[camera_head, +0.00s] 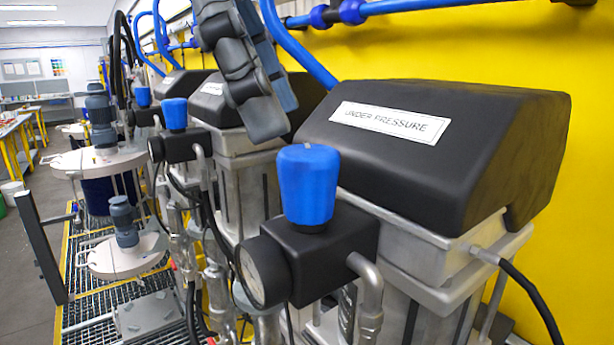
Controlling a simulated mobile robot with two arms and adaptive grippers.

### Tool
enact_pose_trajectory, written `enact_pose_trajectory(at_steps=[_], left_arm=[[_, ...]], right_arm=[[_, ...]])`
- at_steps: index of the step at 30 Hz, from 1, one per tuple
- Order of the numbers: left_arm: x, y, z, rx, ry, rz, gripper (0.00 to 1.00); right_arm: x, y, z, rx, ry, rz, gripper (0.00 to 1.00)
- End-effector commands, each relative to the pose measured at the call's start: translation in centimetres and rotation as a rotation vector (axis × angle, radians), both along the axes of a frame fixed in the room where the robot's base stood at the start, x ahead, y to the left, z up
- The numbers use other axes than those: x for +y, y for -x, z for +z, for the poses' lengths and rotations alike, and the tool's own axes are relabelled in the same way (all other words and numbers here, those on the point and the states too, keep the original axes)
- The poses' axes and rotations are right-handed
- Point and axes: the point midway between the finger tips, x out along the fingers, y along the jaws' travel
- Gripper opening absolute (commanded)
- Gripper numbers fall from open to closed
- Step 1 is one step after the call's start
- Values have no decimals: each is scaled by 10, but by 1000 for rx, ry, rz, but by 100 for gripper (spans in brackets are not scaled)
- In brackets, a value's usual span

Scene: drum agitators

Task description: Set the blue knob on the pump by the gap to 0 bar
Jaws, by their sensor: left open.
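Several pumps stand in a row along the yellow wall, and three blue knobs show. The nearest blue knob (308,186) sits upright on a black block (335,255) with a round gauge (264,270); its reading is too oblique to tell. A second blue knob (175,114) and a third blue knob (143,97) stand farther back. I cannot tell from this view which pump is by the gap. My left gripper (268,118) hangs from the top edge, open and empty, above and left of the nearest knob and apart from it. My right gripper is not in view.
A black cover (450,150) labelled "UNDER PRESSURE" tops the nearest pump. Blue pipes (400,9) run along the wall. Hoses and metal pipes fill the space below the knobs. Drums with agitators (100,155) stand at left beside a grating and a dark upright panel (40,247).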

Motion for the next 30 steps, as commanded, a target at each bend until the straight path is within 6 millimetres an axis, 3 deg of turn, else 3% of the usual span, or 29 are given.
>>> enact_pose_trajectory(at_steps=[4, 9, 13, 16, 24, 30], left_arm=[[-10, -1, -27, 4, -4, 3, 71], [-21, -1, -51, 3, -2, 2, 71], [-26, -1, -62, 2, 0, 1, 71], [-27, -1, -66, 2, 1, 2, 71], [-28, -1, -68, 2, 2, 2, 71], [-28, -1, -68, 2, 2, 2, 30]], right_arm=[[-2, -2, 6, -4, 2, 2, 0], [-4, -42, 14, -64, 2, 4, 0], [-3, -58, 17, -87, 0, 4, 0], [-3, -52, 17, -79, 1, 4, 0], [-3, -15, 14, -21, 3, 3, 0], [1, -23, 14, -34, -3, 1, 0]])
